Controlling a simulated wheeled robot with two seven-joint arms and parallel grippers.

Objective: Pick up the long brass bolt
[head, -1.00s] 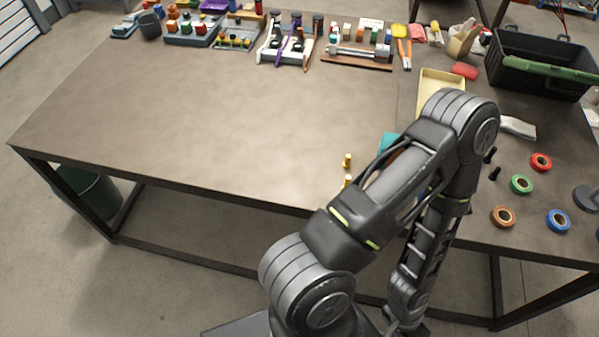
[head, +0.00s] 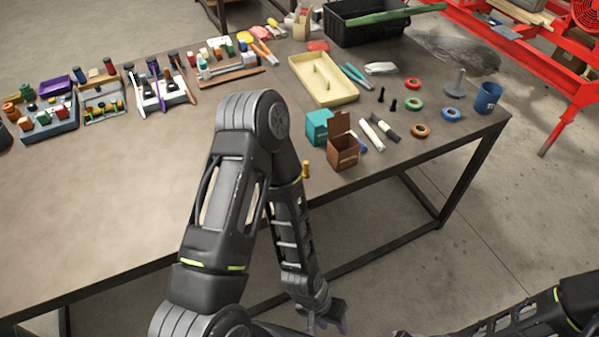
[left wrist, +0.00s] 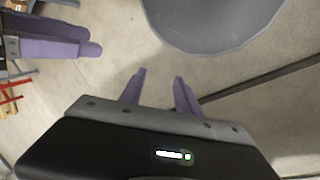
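A small upright brass piece (head: 305,169) stands near the front edge of the table (head: 110,225), just right of my left arm. It looks like a brass bolt, but I cannot tell whether it is the long one. Any other brass bolt is hidden behind my arm. My left gripper (head: 328,322) hangs low in front of the table, well below the brass piece. In the left wrist view its two purple fingers (left wrist: 160,92) are apart with nothing between them. My right gripper (left wrist: 75,42) shows at the upper left there; its opening is unclear.
A brown open box (head: 343,150) and a teal box (head: 317,127) stand right of the brass piece. A cream tray (head: 338,92), two dark bolts (head: 387,100), several tape rolls and a blue cup (head: 487,97) lie beyond. The table's left middle is clear.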

